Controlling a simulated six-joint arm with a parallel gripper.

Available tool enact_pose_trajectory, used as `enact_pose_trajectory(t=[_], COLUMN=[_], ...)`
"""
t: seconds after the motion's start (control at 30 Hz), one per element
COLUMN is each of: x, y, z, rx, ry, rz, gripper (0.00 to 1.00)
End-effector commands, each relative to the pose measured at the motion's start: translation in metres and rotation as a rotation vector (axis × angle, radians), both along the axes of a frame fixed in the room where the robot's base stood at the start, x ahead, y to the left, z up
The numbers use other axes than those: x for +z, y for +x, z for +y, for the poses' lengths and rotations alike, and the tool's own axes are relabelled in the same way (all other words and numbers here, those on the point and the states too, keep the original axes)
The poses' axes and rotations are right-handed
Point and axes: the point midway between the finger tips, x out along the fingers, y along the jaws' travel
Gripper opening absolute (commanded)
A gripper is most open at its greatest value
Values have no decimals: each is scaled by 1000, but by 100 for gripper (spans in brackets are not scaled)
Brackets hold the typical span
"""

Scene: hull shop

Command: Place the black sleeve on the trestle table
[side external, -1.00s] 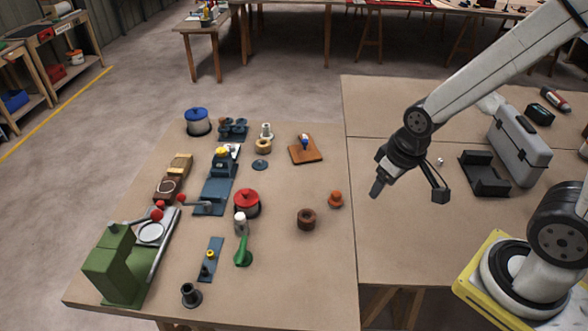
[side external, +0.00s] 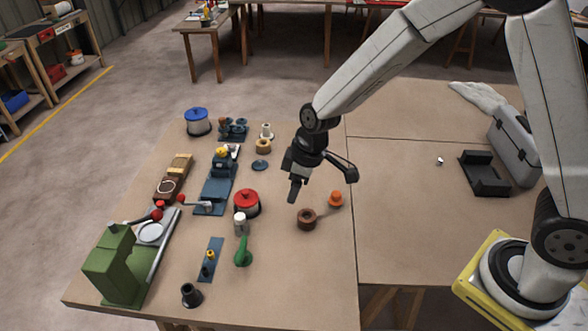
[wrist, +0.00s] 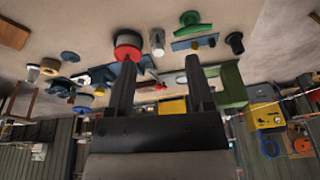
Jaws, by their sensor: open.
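A black flanged sleeve-like piece (side external: 191,295) stands upright on the trestle table (side external: 285,290) near its front edge. In the wrist view it shows at the upper right (wrist: 234,42). My gripper (side external: 293,195) is above the middle of the table, to the right of the red-lidded pot (side external: 246,203). The sleeve is well apart from it, toward the front left. In the wrist view my gripper (wrist: 159,66) has its two fingers spread with nothing held between them.
A brown ring (side external: 307,219) and an orange knob (side external: 336,199) lie close to my gripper. A blue plate with pegs (side external: 212,256), a green-handled piece (side external: 243,252) and a green machine (side external: 110,265) stand around the sleeve. The table's front right area is clear.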

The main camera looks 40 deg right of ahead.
Motion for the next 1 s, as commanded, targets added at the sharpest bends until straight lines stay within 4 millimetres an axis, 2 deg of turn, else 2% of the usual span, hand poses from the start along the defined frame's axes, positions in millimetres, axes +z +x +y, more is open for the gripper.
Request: enact_pose_trajectory(t=[0.1,0.3,0.6,0.8,1.0], x=[-17,-45,-91,-108,-111], y=[19,45,64,67,67], z=[29,80,154,181,187], rx=[126,338,636,748,773], ry=[13,43,95,117,122], rz=[-5,-26,-74,-100,-107], gripper=[68,68,68,68,68])
